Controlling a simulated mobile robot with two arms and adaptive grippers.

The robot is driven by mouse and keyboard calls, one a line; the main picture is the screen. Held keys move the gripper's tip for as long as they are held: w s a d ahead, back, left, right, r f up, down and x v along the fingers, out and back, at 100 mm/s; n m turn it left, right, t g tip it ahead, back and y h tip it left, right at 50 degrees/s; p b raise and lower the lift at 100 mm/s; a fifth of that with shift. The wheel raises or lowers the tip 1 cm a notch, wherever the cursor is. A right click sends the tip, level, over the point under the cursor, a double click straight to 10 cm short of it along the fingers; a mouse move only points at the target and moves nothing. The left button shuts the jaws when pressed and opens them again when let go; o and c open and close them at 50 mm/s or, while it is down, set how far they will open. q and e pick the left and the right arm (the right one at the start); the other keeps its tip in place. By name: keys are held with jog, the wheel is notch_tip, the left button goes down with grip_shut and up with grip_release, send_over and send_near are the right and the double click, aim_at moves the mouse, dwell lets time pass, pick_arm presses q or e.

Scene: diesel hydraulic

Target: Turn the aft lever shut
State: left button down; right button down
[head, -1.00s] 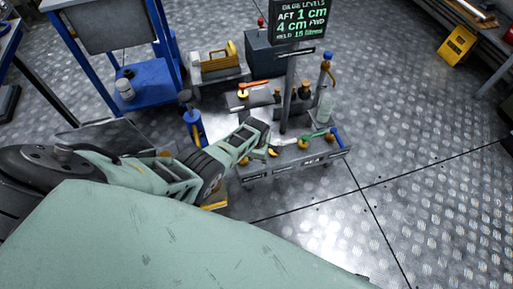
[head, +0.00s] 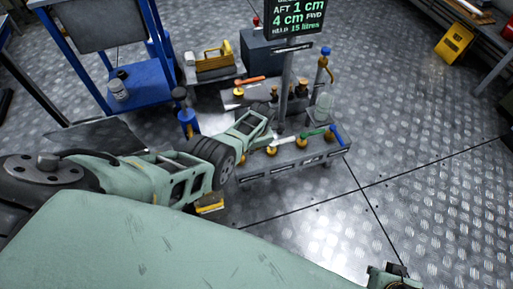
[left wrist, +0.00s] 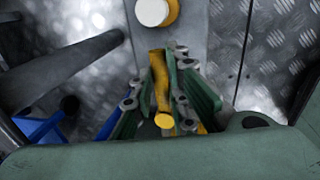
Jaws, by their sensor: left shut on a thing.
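My left gripper (head: 262,122) reaches over the low grey valve bench (head: 305,156) in the head view. In the left wrist view my left gripper (left wrist: 167,88) is shut on a yellow lever (left wrist: 158,70), which lies between its green fingers. A white-topped yellow valve (left wrist: 153,12) is just beyond the fingertips. On the bench in the head view are a white-handled lever (head: 286,141), a green-handled lever (head: 312,134) and a blue handle (head: 337,134). The gripper hides part of the bench, and I cannot read which lever is labelled aft.
A display (head: 290,15) on a post reads AFT 1 cm, 4 cm FWD, held 15 litres. An orange-handled lever (head: 250,80) is on the rear shelf. A blue cart (head: 150,80) stands at the left.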

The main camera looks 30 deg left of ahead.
pick_arm(q)
jog(key=shift+w+a+r, duration=0.1)
jog(key=shift+a, duration=0.05)
jog(key=c, duration=1.7)
grip_release()
jog(key=r, duration=0.4)
jog(key=s+d+r, duration=0.1)
jog(key=r, duration=0.6)
jog(key=shift+s+d+r, duration=0.35)
jog(key=shift+s+d, duration=0.05)
